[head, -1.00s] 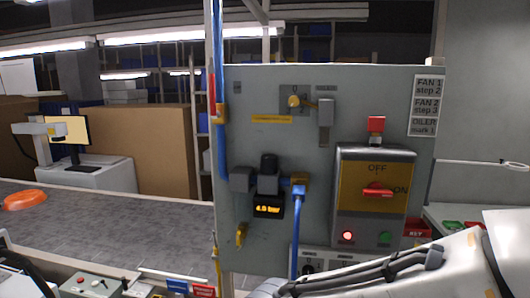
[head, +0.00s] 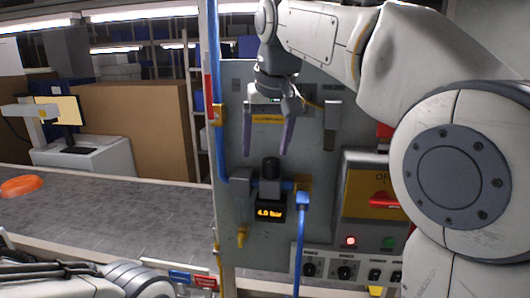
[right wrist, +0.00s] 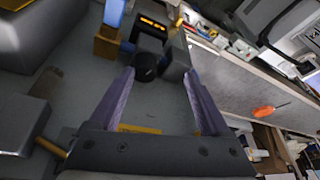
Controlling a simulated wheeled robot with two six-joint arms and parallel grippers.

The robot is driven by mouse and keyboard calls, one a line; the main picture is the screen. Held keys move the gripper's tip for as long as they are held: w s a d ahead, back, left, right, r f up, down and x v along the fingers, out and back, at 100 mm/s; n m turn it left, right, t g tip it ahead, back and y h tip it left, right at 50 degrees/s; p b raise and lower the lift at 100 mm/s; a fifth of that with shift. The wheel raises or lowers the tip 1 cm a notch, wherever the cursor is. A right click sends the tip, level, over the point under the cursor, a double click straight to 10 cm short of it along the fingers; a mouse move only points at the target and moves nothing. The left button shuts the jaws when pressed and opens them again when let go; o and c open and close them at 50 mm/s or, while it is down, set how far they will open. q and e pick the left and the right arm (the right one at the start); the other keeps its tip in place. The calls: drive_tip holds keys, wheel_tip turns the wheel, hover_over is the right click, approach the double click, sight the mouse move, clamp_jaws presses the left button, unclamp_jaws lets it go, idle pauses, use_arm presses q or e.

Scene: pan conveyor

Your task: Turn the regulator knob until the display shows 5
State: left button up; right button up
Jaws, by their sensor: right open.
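The regulator knob (head: 270,168) is a black cylinder on top of the regulator on the grey panel. Below it the lit display (head: 270,213) reads 4.0 bar. My right gripper (head: 265,152) is open, fingers pointing down, just above the knob in the head view. In the right wrist view the knob (right wrist: 146,67) lies near the fingertips, roughly between the two purple fingers (right wrist: 158,74); I see no contact. The display (right wrist: 152,22) shows beyond it, too small to read there. Part of my left arm shows at lower left, its gripper out of view.
A blue hose (head: 300,240) hangs right of the display, and a vertical blue pipe (head: 219,120) runs along the panel's left edge. A yellow valve handle (head: 241,236) sits below left.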

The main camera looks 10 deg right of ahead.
sight(271, 161)
drive_tip(key=shift+m, duration=0.5)
drive_tip(key=w+f, duration=0.1)
drive_tip(key=f, duration=0.1)
drive_tip(key=w+d+f, duration=0.1)
drive_tip(key=w+f, duration=0.1)
drive_tip(key=w+d+f+p, duration=0.1)
drive_tip(key=w+f, duration=0.1)
drive_tip(key=shift+d+f, duration=0.2)
drive_tip(key=shift+d, duration=0.05)
clamp_jaws()
drive_tip(key=shift+m+h, duration=0.3)
